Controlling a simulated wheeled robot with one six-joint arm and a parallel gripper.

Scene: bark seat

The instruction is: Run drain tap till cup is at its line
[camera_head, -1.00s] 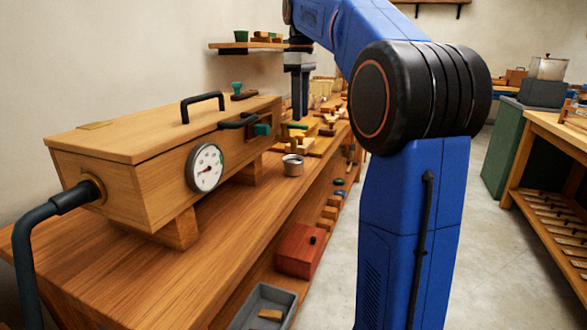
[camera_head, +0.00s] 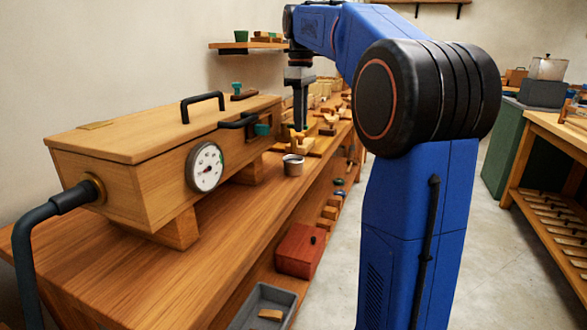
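The wooden steam box (camera_head: 120,150) stands on blocks on the bench, with a round dial on its side. A teal-handled tap (camera_head: 262,129) is at its far right end. A small grey metal cup (camera_head: 293,165) stands upright on the bench, below and to the right of the tap in the picture. Its line and fill level are too small to make out. My gripper (camera_head: 300,128) points down beyond the cup and right of the tap, apart from both in the picture. Its fingers overlap as one dark column, so their opening does not show.
Wooden pieces lie on the bench (camera_head: 150,285) beyond the cup. A black handle (camera_head: 238,121) sticks out near the tap, and a dark hose (camera_head: 40,220) enters the near end. A red box (camera_head: 300,250) and a grey tray (camera_head: 262,305) sit lower down. Open floor lies right.

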